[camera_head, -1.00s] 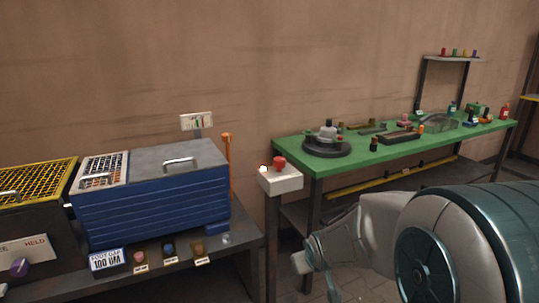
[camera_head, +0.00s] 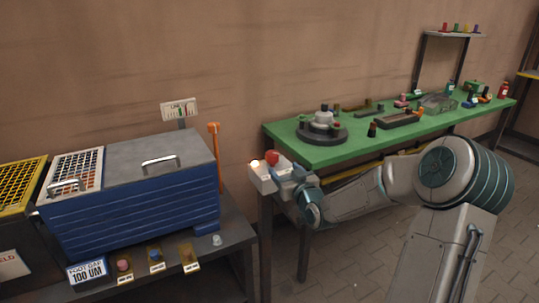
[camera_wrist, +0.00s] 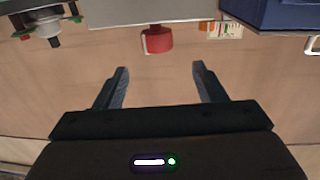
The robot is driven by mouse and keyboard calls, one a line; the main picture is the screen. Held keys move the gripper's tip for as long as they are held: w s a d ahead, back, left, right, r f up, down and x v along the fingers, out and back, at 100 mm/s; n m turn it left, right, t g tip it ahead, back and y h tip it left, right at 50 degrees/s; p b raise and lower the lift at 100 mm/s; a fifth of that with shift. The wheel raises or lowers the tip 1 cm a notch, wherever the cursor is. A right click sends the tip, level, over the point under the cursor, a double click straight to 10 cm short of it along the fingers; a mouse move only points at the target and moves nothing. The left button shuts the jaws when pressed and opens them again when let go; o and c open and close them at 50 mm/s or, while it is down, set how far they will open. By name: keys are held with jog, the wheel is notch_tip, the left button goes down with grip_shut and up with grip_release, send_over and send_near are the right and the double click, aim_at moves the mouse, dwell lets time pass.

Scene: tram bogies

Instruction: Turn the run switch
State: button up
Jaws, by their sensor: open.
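A red knob (camera_head: 272,157) stands on a small white box (camera_head: 262,181) on a post, with a small lit lamp (camera_head: 255,163) beside it. No label naming the run switch is readable. My gripper (camera_head: 287,174) is right beside the box at its right side, and its fingers are hard to make out in the head view. The wrist view looks upside down. There my gripper (camera_wrist: 160,68) is open and empty, its two fingers apart, with the red knob (camera_wrist: 157,40) ahead between them, beyond the tips. The white box (camera_wrist: 140,10) shows at the top edge.
A blue ribbed cabinet (camera_head: 130,203) with an orange lever (camera_head: 215,165) stands left of the box. Small coloured knobs with tags line the dark bench (camera_head: 232,225). A green table (camera_head: 350,152) carrying a round fixture (camera_head: 322,130) and several parts is behind my arm.

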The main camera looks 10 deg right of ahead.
aim_at(275, 158)
jog(key=x, duration=1.1)
jog(key=shift+d, duration=0.15)
